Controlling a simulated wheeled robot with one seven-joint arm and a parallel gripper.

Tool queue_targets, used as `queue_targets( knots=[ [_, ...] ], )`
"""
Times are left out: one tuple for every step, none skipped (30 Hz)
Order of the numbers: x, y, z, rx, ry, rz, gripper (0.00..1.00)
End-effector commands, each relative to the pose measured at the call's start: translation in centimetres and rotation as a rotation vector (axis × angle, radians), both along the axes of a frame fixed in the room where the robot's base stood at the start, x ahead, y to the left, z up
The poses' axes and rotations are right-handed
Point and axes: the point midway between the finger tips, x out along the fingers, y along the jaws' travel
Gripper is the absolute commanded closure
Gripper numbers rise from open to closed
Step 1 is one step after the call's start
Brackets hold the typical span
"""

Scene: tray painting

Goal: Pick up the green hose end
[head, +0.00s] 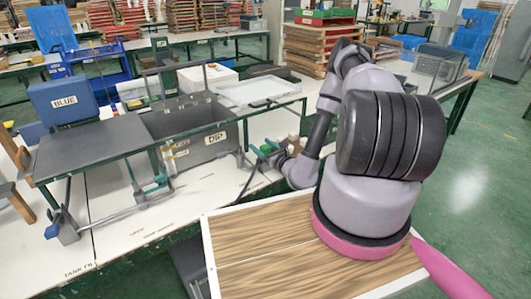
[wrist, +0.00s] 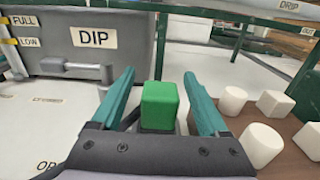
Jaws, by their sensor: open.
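The green hose end (wrist: 160,103) is a bright green block-like piece on a dark lower part, upright in the middle of the wrist view. My gripper (wrist: 158,76) is open, with one teal finger on each side of it. Gaps show between the green piece and both fingers. The palm edge hides what is below it. In the head view my gripper (head: 267,150) is low over the white bench beside the DIP tank. The green piece is too small there to tell from the fingers.
The grey DIP tank (head: 215,145) stands left of my gripper, with a grey pipe (wrist: 80,69) on its front in the wrist view. White blocks and cylinders (wrist: 262,144) stand on a brown board close on the right. A green rail (head: 225,122) runs above the tank front.

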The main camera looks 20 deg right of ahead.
Motion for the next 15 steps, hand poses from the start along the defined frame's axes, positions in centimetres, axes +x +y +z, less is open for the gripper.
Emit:
queue_targets(
  knots=[
    [0.49, 0.16, 0.04, -0.003, -0.002, 0.0, 0.22],
    [0.66, 0.23, 0.05, -0.003, -0.002, 0.001, 0.22],
    [0.8, 0.29, 0.05, -0.001, -0.001, 0.001, 0.22],
    [0.86, 0.31, 0.04, -0.001, -0.001, 0.001, 0.22],
    [0.88, 0.31, 0.03, -0.001, 0.0, 0.001, 0.22],
    [0.87, 0.29, 0.03, 0.0, 0.0, 0.0, 0.22],
    [0.86, 0.29, 0.02, 0.0, 0.0, 0.0, 0.22],
    [0.86, 0.28, 0.02, 0.0, 0.0, 0.0, 0.22],
    [0.86, 0.28, 0.02, 0.0, 0.0, 0.0, 0.22],
    [0.85, 0.28, 0.02, 0.0, 0.0, 0.0, 0.26],
    [0.85, 0.28, 0.02, 0.0, 0.0, 0.0, 0.38],
    [0.84, 0.27, 0.02, 0.0, 0.0, 0.0, 0.53],
    [0.84, 0.27, 0.02, 0.0, 0.0, 0.0, 0.65],
    [0.84, 0.27, 0.02, 0.0, 0.0, 0.0, 0.76],
    [0.83, 0.27, 0.01, 0.0, 0.0, 0.0, 0.91]
  ],
)
